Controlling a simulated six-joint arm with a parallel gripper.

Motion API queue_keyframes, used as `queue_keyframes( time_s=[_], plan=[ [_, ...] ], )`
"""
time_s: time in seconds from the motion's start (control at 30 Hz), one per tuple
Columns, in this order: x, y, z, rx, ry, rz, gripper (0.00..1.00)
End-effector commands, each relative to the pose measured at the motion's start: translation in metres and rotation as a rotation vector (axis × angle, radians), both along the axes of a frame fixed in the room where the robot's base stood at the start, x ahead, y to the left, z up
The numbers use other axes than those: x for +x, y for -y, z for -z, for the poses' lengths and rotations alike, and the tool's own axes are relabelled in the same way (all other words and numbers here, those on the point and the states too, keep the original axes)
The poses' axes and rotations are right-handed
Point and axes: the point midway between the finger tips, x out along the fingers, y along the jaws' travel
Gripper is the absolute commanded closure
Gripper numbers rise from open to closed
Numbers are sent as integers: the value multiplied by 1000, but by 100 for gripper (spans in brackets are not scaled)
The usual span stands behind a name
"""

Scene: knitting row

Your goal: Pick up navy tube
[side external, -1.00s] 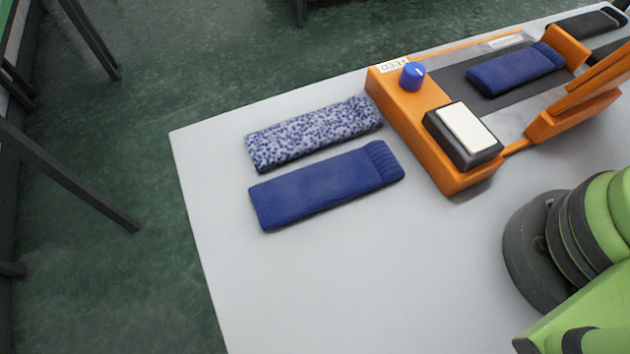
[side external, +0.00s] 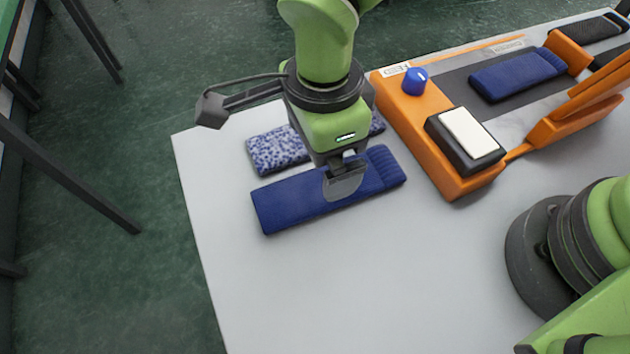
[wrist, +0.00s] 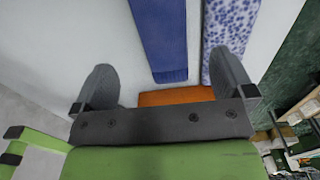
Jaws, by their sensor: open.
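A plain navy tube (side external: 295,205) with a ribbed cuff at its right end lies flat on the light table. In the wrist view the navy tube (wrist: 160,35) lies between the fingers. My gripper (side external: 343,182) is open and empty, pointing down over the tube's right half, close to the cuff. One finger hides part of the tube in the side view. I cannot tell whether the fingers touch the tube or the table. The gripper also shows in the wrist view (wrist: 165,68), one finger on each side of the tube's line.
A speckled blue-white tube (side external: 275,150) lies close behind, partly hidden by my gripper. An orange feed machine (side external: 430,145) with a blue knob (side external: 414,81) and white button (side external: 468,132) stands to the right, bearing another navy tube (side external: 515,74). The table's front is clear.

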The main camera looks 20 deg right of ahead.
Motion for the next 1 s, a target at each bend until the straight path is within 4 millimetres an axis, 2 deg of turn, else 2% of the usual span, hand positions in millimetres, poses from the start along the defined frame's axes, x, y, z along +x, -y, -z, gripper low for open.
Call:
queue_keyframes(
  time_s=[0.1, 0.37, 0.63, 0.73, 0.97, 1.0],
  plan=[
    [-1, 1, 20, -4, -3, 2, 0],
    [0, 1, 45, -1, -2, 2, 0],
    [1, 3, 84, -1, -3, 2, 0],
    [1, 3, 91, 0, -2, 2, 0],
    [2, 3, 91, 2, -1, 1, 0],
    [2, 3, 91, 2, -1, 1, 9]
  ],
)
